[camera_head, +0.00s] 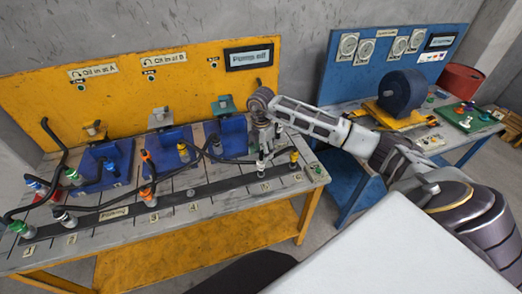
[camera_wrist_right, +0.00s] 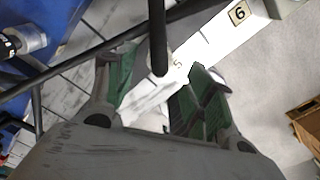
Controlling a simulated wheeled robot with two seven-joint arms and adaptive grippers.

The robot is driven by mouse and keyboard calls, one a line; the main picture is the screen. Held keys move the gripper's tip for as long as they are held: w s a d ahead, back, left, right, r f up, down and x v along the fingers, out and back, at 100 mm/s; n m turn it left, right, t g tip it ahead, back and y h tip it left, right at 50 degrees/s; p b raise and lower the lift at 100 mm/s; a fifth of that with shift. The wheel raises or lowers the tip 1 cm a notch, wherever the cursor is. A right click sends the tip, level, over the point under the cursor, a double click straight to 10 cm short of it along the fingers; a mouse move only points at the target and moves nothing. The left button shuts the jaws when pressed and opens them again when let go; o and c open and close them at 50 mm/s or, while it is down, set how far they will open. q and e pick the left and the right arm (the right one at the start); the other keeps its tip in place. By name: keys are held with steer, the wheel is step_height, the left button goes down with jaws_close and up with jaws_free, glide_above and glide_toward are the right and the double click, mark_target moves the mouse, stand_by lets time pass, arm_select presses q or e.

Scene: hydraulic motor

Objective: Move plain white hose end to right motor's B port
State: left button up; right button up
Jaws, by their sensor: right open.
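My right gripper (camera_head: 261,150) is open over the right part of the yellow bench. In the right wrist view its green-padded fingers (camera_wrist_right: 163,62) stand apart. In the head view a whitish hose end (camera_head: 261,168) stands below the gripper. I cannot tell whether the fingers touch it. The right motor (camera_head: 233,136) is a blue block just left of the gripper. Its B port cannot be made out. My left gripper is not in view.
The middle motor (camera_head: 174,147) and left motor (camera_head: 106,164) are further left, with black hoses and colored ends. A blue bench (camera_head: 352,185) stands behind my right arm.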

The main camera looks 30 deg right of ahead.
mark_target(261, 160)
steer(key=shift+f+b, duration=1.1)
steer(key=shift+f, duration=1)
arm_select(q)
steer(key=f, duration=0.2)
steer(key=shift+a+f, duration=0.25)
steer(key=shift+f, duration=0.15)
arm_select(e)
steer(key=shift+f, duration=0.15)
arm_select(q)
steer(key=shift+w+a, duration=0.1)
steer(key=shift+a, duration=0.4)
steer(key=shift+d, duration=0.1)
arm_select(e)
steer(key=c, duration=0.8)
jaws_close()
steer(key=shift+r, duration=0.2)
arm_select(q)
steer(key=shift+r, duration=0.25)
arm_select(e)
steer(key=shift+s+r, duration=0.1)
steer(key=shift+r, duration=0.05)
